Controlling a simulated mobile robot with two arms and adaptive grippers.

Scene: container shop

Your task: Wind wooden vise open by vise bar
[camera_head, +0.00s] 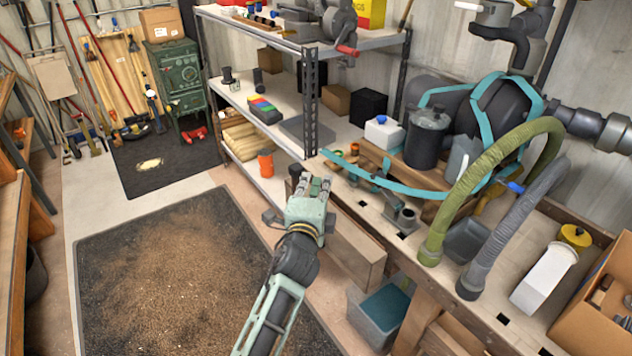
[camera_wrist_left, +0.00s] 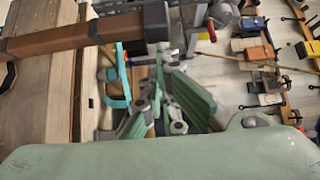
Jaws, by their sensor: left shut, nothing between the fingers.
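My left gripper (camera_head: 318,186) is at the near left corner of the workbench, in the middle of the head view, shut and empty. In the left wrist view its green fingers (camera_wrist_left: 164,70) are close together. A brown wooden bar with a dark end cap (camera_wrist_left: 75,38), which looks like the vise bar, crosses the upper left of that view. Its cap lies just beyond the fingertips; I cannot tell whether they touch. A wooden block (camera_head: 356,258), probably the wooden vise's jaw, is at the bench front, right of my forearm. The vise's screw is hidden. My right gripper is out of view.
The workbench (camera_head: 400,238) holds a green hose (camera_head: 490,180), a grey hose (camera_head: 515,225) and a white bottle (camera_head: 545,280). A grey bin (camera_head: 381,315) stands below the bench front. Metal shelving (camera_head: 310,100) is behind the gripper.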

